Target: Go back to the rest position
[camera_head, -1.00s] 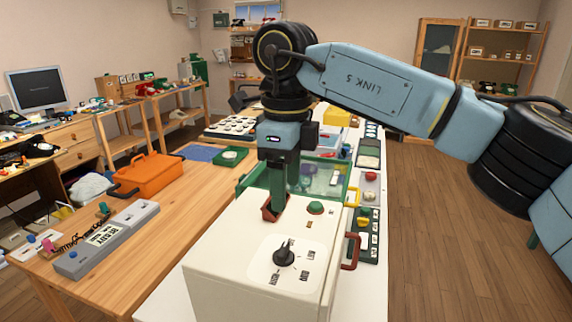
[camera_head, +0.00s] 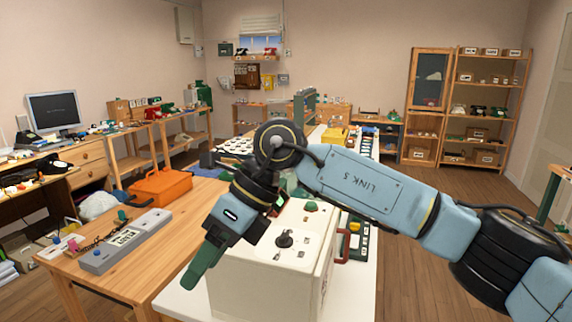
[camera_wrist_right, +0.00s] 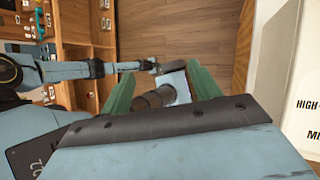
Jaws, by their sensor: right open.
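My right gripper (camera_head: 198,272) is in front of the left side of the white box in the head view, its green fingers pointing down and left. It is apart from the box's top and holds nothing that I can see. In the right wrist view its two green fingers (camera_wrist_right: 163,82) are spread apart. The white box (camera_head: 300,250) has a black dial (camera_head: 284,240) and a green button (camera_head: 311,206) on top. Part of its lettered panel (camera_wrist_right: 300,105) shows at the right of the wrist view. My left gripper cannot be made out.
An orange toolbox (camera_head: 160,187) and a grey device (camera_head: 125,240) sit on the wooden table (camera_head: 165,270) at left. A monitor (camera_head: 53,111) stands on the desk behind. Shelves (camera_head: 482,100) line the back right.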

